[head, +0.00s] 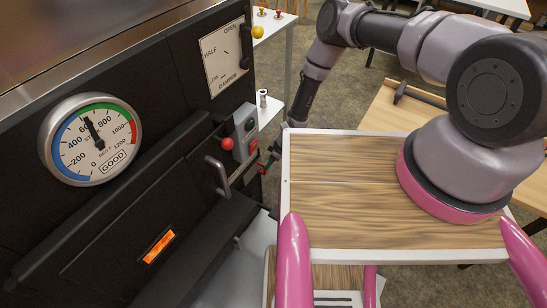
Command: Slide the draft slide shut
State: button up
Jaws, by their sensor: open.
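The draft slide cannot be told for certain on the black evaporator front (60,215). A red ball knob (227,144) sticks out near the right end of the front, and a grey bar handle (216,172) is just below it. A glowing orange slot (158,246) shows lower left. My gripper (268,160) is small in view, to the right of the red knob and the handle and apart from both. It is open, with nothing seen between its fingers. The board of my own body partly hides it.
A white table (273,60) stands behind; a wooden bench (392,112) is right.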

jog(key=v, duration=0.5)
jog(key=shift+r, duration=0.2)
